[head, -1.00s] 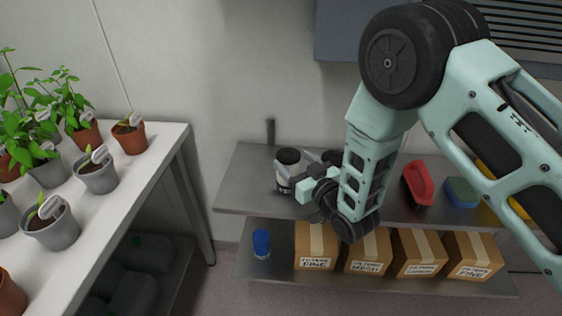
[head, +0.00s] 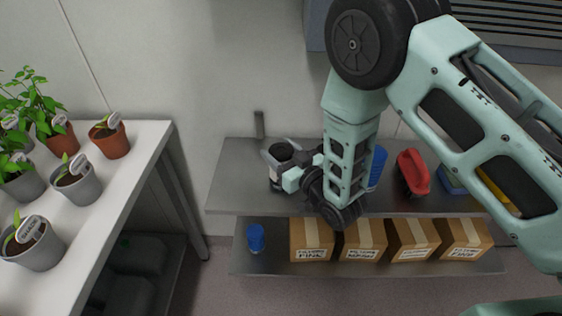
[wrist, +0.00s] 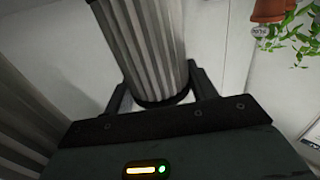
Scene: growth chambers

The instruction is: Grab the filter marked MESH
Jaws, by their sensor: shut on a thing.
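A pleated grey filter with dark ends (head: 283,152) stands upright on the upper shelf (head: 235,180). My gripper (head: 280,172) is around it, and the filter (wrist: 145,45) also shows between the two fingers (wrist: 160,95) in the wrist view. My gripper is shut on this filter. I cannot read its label in either view. A second pleated cylinder (wrist: 22,110) stands close by at the left of the wrist view. My arm hides part of the upper shelf.
Several cardboard boxes stand on the lower shelf; one seems marked MESH (head: 362,241). A blue-capped container (head: 256,238) stands left of them. A red brush (head: 412,172) and a blue item (head: 377,166) are right of my gripper. A plant bench (head: 120,185) is at left.

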